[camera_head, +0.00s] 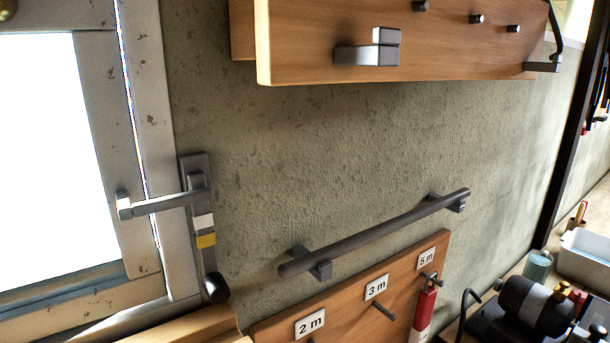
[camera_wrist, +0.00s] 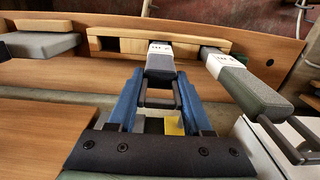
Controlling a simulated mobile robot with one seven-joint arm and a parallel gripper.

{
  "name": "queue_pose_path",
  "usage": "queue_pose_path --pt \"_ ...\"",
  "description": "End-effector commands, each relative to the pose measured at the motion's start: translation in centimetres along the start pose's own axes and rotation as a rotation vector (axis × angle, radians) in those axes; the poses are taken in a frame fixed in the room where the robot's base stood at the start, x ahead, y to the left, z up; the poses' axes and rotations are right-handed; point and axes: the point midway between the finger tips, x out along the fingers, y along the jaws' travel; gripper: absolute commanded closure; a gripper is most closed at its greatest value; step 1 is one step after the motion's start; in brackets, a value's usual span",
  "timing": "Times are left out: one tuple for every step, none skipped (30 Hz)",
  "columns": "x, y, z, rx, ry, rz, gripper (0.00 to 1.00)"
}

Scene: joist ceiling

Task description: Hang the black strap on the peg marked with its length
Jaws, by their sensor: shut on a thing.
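In the wrist view, the blue fingers of my gripper (camera_wrist: 160,106) are closed on a dark strap-like piece (camera_wrist: 160,66) with a white label, which I take for the black strap. The writing on the label is too small to read, and much of the piece is hidden. My gripper does not show in the head view. There, a wooden peg board at the bottom carries the labels 2 m (camera_head: 310,324), 3 m (camera_head: 376,287) and 5 m (camera_head: 426,259). The 3 m peg (camera_head: 384,311) is bare. A red and white strap (camera_head: 423,312) hangs at the 5 m peg.
A dark rail (camera_head: 380,235) runs along the wall above the peg board. A window handle (camera_head: 165,203) is at the left. An upper wooden board (camera_head: 430,55) has several dark pegs. A second dark labelled piece (camera_wrist: 245,85) lies to the right in the wrist view.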

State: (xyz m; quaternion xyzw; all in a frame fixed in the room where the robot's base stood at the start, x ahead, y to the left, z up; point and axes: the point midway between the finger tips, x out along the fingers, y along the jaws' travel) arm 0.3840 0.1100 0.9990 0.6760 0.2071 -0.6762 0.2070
Motion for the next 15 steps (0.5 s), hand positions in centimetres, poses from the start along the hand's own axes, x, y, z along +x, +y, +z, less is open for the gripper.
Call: queue_pose_path --pt "0.0 0.0 0.0 0.000 0.000 0.000 1.00" --pt "0.0 0.0 0.0 0.000 0.000 0.000 1.00" --pt "0.0 0.0 0.0 0.000 0.000 0.000 1.00" --pt "0.0 0.0 0.0 0.000 0.000 0.000 1.00" --pt "0.0 0.0 0.0 0.000 0.001 0.000 1.00" --pt "0.0 0.0 0.0 0.000 0.001 0.000 1.00" --pt "-0.1 0.0 0.0 0.000 0.001 0.000 1.00" --pt "-0.1 0.0 0.0 0.000 0.001 0.000 1.00" --pt "-0.3 0.0 0.0 0.000 0.001 0.000 1.00" --pt "-0.4 0.0 0.0 0.000 0.001 0.000 1.00" --pt "-0.6 0.0 0.0 0.000 0.001 0.000 1.00" --pt "-0.9 0.0 0.0 0.000 0.001 0.000 1.00" --pt "-1.1 0.0 0.0 0.000 0.001 0.000 1.00" --pt "-1.3 0.0 0.0 0.000 0.001 0.000 1.00" --pt "-1.6 0.0 0.0 0.000 0.001 0.000 1.00"
